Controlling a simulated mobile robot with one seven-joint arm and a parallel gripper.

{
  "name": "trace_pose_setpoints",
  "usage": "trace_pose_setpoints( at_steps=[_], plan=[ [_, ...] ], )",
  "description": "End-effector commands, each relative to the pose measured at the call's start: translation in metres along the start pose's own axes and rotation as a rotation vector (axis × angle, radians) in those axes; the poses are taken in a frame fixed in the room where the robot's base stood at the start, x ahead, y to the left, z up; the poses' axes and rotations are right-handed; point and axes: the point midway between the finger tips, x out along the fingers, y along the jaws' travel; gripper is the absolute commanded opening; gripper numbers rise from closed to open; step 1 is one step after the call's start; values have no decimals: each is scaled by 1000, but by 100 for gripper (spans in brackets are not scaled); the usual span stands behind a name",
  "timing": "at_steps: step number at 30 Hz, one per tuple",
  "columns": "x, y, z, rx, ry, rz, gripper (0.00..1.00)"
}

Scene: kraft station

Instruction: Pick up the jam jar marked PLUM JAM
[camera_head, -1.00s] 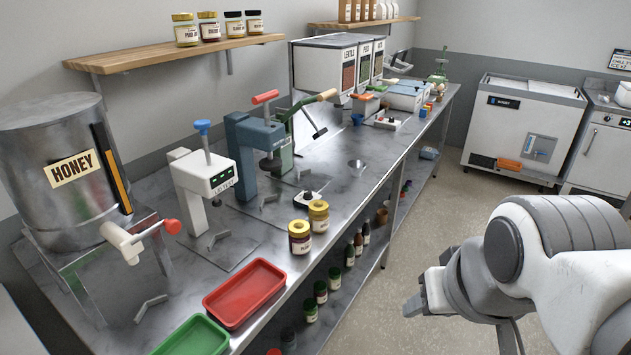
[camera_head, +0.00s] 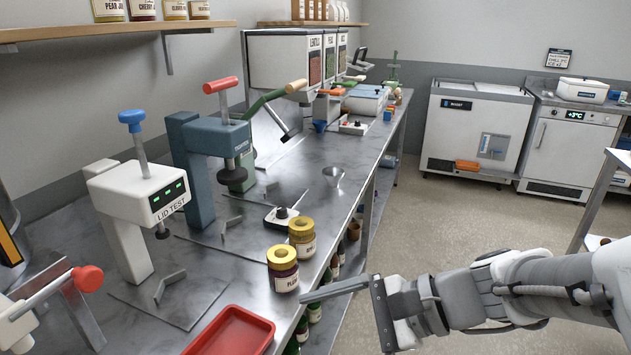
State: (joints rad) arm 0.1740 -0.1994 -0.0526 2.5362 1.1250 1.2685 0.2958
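The jar marked PLUM JAM (camera_head: 283,272) stands upright near the counter's front edge. It has a gold lid and dark contents, and its label shows in part as "PLU". A second gold-lidded jar (camera_head: 302,241) with paler contents stands just behind it, very close; its label is too small to read. My gripper (camera_head: 335,292) is to the right of the plum jar, out past the counter edge. One long finger points left, its tip just beside the jar's lower right in the picture. I cannot make out the second finger. Nothing shows held in it.
A red tray (camera_head: 233,332) lies on the counter in front of the jars. The lid test press (camera_head: 140,205) and the blue press (camera_head: 207,160) stand to the left. Bottles stand on the shelf below.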

Motion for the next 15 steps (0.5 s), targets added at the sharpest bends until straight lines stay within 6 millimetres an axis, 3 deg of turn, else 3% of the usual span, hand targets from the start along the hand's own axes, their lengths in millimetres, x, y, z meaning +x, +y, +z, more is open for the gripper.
trace_pose_setpoints(
  at_steps=[1, 4, 9, 15],
  plan=[
    [12, -3, -20, 101, -55, -64, 100],
    [18, -23, -40, 284, -162, -203, 100],
    [14, -53, -79, 513, -297, -408, 100],
    [4, -70, -105, 635, -370, -539, 100]
  ],
)
